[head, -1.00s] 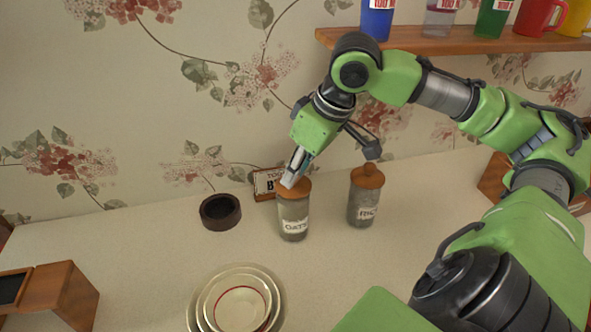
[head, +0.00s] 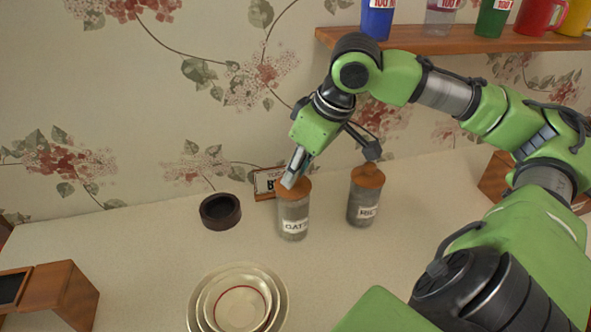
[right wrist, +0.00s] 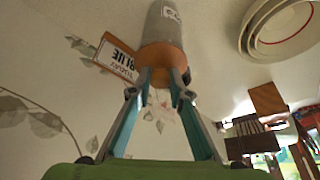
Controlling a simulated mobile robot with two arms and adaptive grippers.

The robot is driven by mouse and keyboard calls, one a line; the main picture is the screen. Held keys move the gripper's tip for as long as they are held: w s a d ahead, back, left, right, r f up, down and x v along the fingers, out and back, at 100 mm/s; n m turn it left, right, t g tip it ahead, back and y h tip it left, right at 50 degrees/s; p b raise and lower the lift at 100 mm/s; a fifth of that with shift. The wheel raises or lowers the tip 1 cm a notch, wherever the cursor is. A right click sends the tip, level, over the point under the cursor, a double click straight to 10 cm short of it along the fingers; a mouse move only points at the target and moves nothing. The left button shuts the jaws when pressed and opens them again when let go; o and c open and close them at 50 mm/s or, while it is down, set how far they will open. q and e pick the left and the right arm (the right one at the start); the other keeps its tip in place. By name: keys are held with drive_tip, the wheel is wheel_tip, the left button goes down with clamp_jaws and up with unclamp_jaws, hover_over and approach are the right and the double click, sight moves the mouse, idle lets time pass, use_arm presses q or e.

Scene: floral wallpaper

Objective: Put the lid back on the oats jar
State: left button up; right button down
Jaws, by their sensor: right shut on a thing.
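The oats jar (head: 293,223) stands upright on the counter, a grey cylinder with a white label. Its orange-brown wooden lid (head: 303,187) sits at the jar's mouth, with no clear gap visible. My right gripper (head: 288,183) is over the lid, shut on its knob. In the right wrist view, the two fingers (right wrist: 160,76) close on the knob below the lid (right wrist: 162,56), with the grey jar (right wrist: 163,25) beyond. The fingers partly hide the lid, so its exact seating is hard to tell. My left gripper is not in view.
A similar jar with a wooden lid (head: 364,205) stands close on the right. A small sign (head: 264,184) is behind the oats jar. A dark round bowl (head: 220,212) is to the left, stacked plates (head: 280,302) in front. A shelf with cups (head: 440,42) hangs above.

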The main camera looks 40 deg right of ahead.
idle(0.8)
drive_tip(key=c, duration=1.3)
unclamp_jaws()
drive_tip(key=shift+f, duration=0.1)
drive_tip(key=shift+r+p, duration=3.6)
drive_tip(key=shift+p, duration=0.2)
drive_tip(key=shift+f, duration=0.1)
clamp_jaws()
drive_tip(key=shift+f, duration=0.2)
